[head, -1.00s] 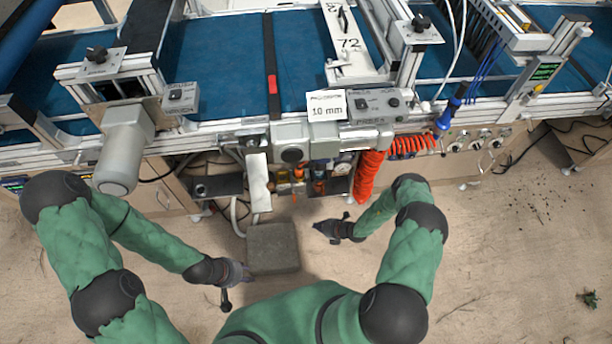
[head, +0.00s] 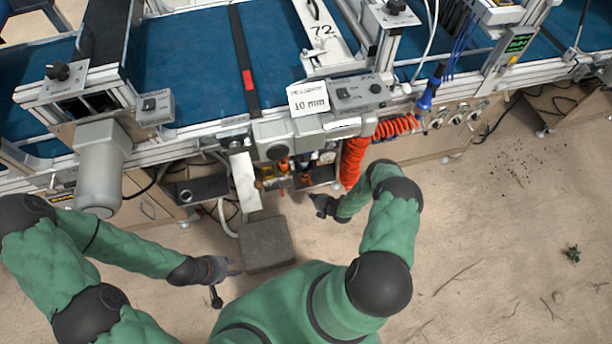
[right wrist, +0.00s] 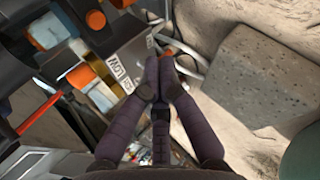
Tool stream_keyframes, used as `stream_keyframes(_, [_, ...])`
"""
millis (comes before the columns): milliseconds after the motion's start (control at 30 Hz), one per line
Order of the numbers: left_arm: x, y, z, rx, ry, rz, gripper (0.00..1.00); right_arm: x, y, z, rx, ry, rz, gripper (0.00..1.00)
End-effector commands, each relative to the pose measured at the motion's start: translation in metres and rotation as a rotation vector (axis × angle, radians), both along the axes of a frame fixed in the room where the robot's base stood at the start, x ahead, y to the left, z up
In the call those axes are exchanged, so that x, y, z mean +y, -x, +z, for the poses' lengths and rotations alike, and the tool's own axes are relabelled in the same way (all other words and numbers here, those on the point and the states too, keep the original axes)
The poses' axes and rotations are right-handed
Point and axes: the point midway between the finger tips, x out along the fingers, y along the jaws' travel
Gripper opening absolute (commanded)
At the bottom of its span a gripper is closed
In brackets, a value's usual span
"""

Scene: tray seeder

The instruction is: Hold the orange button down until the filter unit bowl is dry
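The filter unit (head: 285,172) hangs under the conveyor in the head view, a small cluster with orange and amber parts. In the right wrist view, one orange round cap (right wrist: 82,76) lies left of the fingertips and another orange cap (right wrist: 95,20) is further up. I cannot tell which is the button. A pale bluish bowl (right wrist: 45,28) is at the upper left; its water content is not readable.
A grey block (head: 267,244) lies on the floor between my grippers. A coiled red hose (head: 353,160) hangs right of the unit. A white slanted plate (head: 245,182) hangs at its left. A grey motor (head: 102,165) juts out further left.

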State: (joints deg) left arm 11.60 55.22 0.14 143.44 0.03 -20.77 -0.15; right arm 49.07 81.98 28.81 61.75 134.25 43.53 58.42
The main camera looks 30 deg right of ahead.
Motion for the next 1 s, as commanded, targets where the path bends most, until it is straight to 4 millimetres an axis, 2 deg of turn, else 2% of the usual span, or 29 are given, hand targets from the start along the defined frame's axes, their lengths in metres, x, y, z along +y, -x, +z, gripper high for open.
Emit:
stream_keyframes(500, [0.0, 0.0, -0.029, -0.001, 0.0, 0.0, 0.34, -0.014, -0.061, -0.003, -0.002, 0.002, 0.004, 0.0])
stream_keyframes(733, [0.0, 0.0, -0.038, 0.0, 0.0, 0.0, 0.34, -0.018, -0.076, -0.001, -0.001, 0.001, 0.001, 0.0])
stream_keyframes(1000, [0.0, 0.0, -0.039, 0.0, 0.0, 0.0, 0.34, -0.018, -0.078, 0.0, -0.001, 0.0, 0.001, 0.0])
